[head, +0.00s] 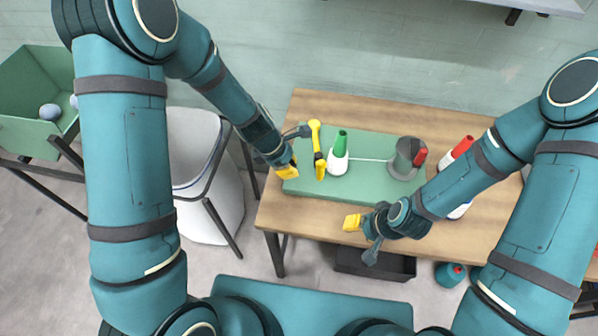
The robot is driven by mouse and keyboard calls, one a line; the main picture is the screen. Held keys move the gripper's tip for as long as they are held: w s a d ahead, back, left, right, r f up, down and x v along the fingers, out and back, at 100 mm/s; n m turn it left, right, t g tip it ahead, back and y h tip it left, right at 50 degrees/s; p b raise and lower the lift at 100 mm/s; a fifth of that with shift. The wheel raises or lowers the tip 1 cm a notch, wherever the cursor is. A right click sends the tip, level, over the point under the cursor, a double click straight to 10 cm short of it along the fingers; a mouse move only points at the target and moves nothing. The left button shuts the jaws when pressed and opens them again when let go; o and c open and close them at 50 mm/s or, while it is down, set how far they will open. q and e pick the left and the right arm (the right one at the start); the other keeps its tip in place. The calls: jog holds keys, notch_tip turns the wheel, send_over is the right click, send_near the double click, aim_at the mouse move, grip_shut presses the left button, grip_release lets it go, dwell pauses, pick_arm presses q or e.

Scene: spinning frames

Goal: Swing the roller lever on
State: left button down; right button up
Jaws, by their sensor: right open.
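A green board (300,187) lies on the wooden table. I cannot tell for certain which part is the roller lever. My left gripper (287,171) is at the board's left end, left of the yellow piece; its opening is unclear. My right gripper (353,221) is open and empty at the table's front.
Red-capped bottles (461,147) stand right of the board, partly behind my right arm. A dark bin (375,265) is below the table's front edge. A green crate (25,135) with pale balls and a white bin (215,207) stand left. The table behind the board is clear.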

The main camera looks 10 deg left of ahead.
pick_arm(q)
jog(key=v, duration=0.4)
jog(key=shift+s+r+p, duration=0.1)
jog(key=shift+r+p, duration=0.15)
jog(key=shift+p, duration=0.15)
